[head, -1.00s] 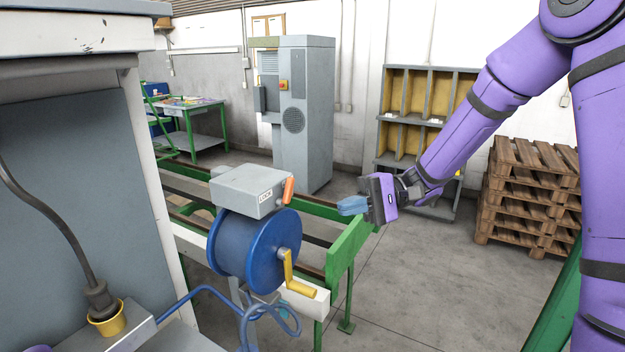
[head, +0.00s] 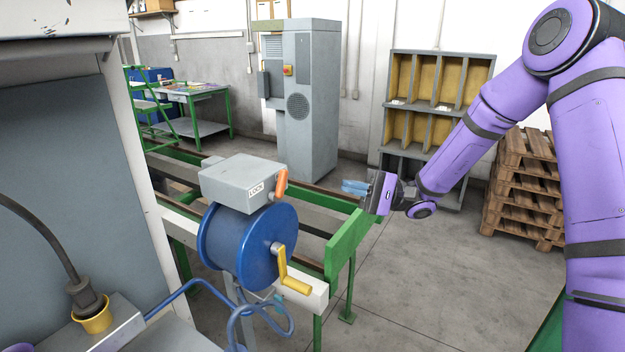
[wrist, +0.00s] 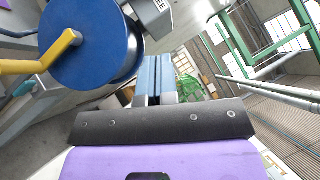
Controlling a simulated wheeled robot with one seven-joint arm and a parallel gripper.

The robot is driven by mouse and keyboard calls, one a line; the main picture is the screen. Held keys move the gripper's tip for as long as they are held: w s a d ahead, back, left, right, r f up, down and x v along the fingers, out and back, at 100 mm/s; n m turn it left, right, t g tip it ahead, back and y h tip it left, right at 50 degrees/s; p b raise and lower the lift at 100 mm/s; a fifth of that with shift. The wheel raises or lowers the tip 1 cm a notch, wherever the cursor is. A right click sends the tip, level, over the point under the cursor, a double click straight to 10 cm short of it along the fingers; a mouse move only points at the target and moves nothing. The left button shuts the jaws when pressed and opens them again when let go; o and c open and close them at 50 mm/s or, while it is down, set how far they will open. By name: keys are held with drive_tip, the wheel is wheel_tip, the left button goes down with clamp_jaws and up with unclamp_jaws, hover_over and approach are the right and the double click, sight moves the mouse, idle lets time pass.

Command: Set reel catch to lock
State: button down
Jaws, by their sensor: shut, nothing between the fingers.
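The reel is a blue drum (head: 240,245) with a yellow crank (head: 289,272) on its front side. A grey box (head: 240,182) marked "LOCK" sits on top of it, with an orange lever (head: 281,187), the catch, on its right end. The lever stands nearly upright, leaning slightly. My gripper (head: 352,187) is right of the lever, apart from it, with blue fingers pointing left and closed together, empty. In the wrist view the fingers (wrist: 158,75) lie side by side, and the reel (wrist: 92,45) is at upper left with the box (wrist: 152,15) beside it. The lever is not clear there.
A green and white rail frame (head: 345,245) runs behind and right of the reel. A blue cable (head: 235,318) loops below it. A grey panelled cabinet (head: 60,190) stands close on the left. Open floor lies to the right, with stacked pallets (head: 522,190) beyond.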

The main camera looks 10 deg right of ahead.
approach(277, 184)
drive_tip(key=w+a, duration=0.3)
drive_tip(key=w, duration=0.2)
drive_tip(key=shift+s+a+r, duration=0.55)
drive_tip(key=shift+s+r, duration=0.15)
drive_tip(key=shift+s, duration=0.15)
drive_tip(key=shift+s+a+r, duration=0.55)
drive_tip(key=shift+s+r, duration=0.15)
drive_tip(key=shift+s, duration=0.1)
